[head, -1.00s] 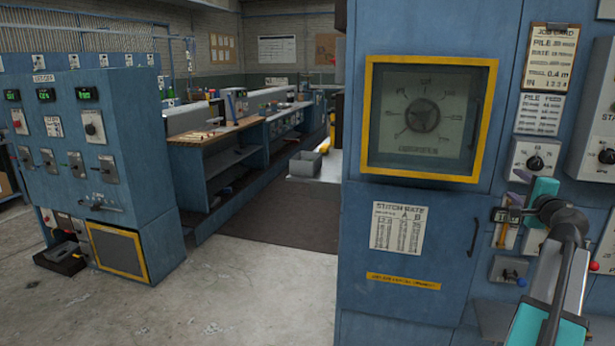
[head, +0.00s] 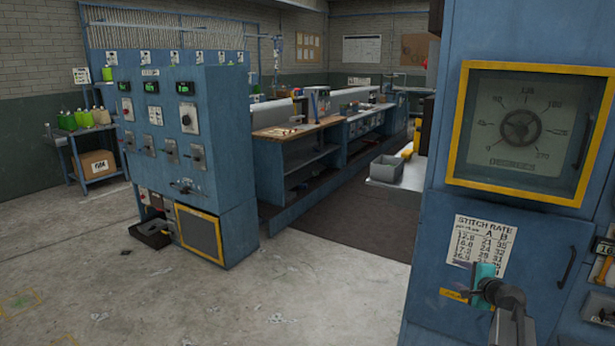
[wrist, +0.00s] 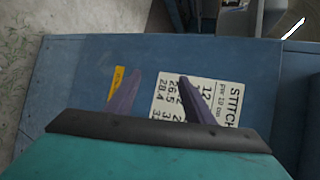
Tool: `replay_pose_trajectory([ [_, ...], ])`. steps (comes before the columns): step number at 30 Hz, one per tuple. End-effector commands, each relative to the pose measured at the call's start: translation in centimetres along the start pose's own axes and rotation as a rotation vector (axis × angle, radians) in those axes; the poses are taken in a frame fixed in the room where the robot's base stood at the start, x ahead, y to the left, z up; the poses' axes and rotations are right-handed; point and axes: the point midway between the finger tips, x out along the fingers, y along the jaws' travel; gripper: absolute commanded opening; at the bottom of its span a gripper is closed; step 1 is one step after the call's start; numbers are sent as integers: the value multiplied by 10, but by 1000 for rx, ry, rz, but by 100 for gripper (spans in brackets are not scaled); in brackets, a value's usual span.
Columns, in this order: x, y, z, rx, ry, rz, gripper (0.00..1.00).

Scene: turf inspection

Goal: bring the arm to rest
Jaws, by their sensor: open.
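My gripper (head: 473,272) shows at the lower right of the head view, in front of the blue cabinet (head: 440,230) and beside its stitch rate card (head: 482,246). In the wrist view its two purple fingers (wrist: 155,92) stand apart with nothing between them. The cabinet door and the stitch rate card (wrist: 200,105) lie beyond the fingers. My arm reaches up from the bottom of the head view, and its lower part is cut off by the frame.
A yellow-framed dial (head: 520,127) is on the cabinet above my gripper. A blue control panel (head: 165,150) stands left, with a black tray (head: 150,233) at its foot. A grey bin (head: 386,168) sits further back.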

Motion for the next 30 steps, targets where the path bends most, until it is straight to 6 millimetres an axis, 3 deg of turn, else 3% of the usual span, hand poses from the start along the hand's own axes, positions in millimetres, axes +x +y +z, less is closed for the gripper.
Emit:
replay_pose_trajectory([
  [1,10,20,20,-12,-25,32,48],
  [6,34,80,75,-56,-96,130,48],
  [15,52,194,170,-168,-229,313,48],
  [23,41,301,245,-294,-354,483,48],
  [30,7,400,303,-440,-481,647,48],
])
